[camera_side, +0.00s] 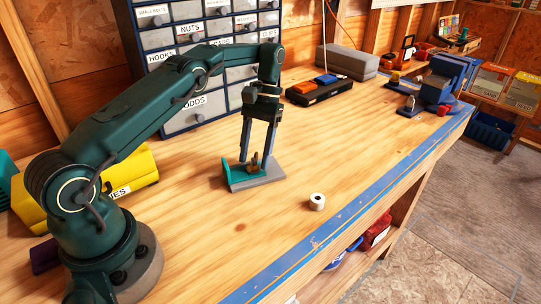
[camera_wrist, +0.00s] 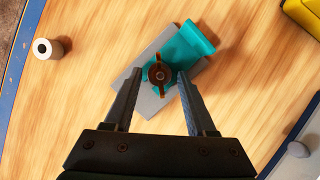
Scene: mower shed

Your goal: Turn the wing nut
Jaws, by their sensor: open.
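The wing nut (camera_wrist: 159,74) is brown with two wings and sits on a teal bracket (camera_wrist: 199,39), which is fixed on or resting on a grey plate (camera_wrist: 146,101). In the side view the wing nut (camera_side: 254,167) stands above the grey plate (camera_side: 262,182), beside the upright wall of the teal bracket (camera_side: 228,172). My gripper (camera_wrist: 154,80) is open, with one finger on each side of the wing nut. In the wrist view there appears to be a gap between each finger and the nut. In the side view my gripper (camera_side: 256,161) points down over the plate.
A white roll with a dark hole (camera_side: 317,201) stands on the bench to the right of the plate. A labelled drawer cabinet (camera_side: 188,33) stands behind. A black tray with blue and orange items (camera_side: 319,90) lies further back. The bench front edge is blue (camera_side: 345,232). Bare wood surrounds the plate.

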